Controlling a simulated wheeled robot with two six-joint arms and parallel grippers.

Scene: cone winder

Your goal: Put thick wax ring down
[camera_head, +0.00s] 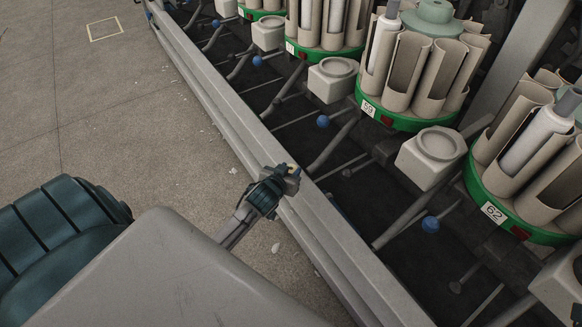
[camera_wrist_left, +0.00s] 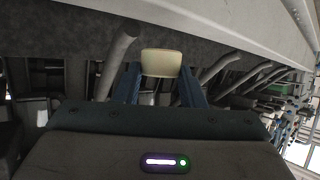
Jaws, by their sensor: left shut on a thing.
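My left gripper (camera_head: 292,172) is over the grey rail (camera_head: 252,155) along the machine's front in the head view. In the left wrist view, its two dark blue fingers (camera_wrist_left: 160,82) are shut on a cream wax ring (camera_wrist_left: 161,62), which stands out between the fingertips. In the head view the ring is small and barely shows at the fingertips. My right gripper is in neither view.
Green-based magazines with cream tubes, such as number 59 (camera_head: 411,119) and number 62 (camera_head: 528,233), line the right. Pale grey boxes with round tops (camera_head: 431,157) stand between them. Rods with blue knobs (camera_head: 430,224) jut over the dark bed. The concrete floor (camera_head: 150,110) at left is mostly clear.

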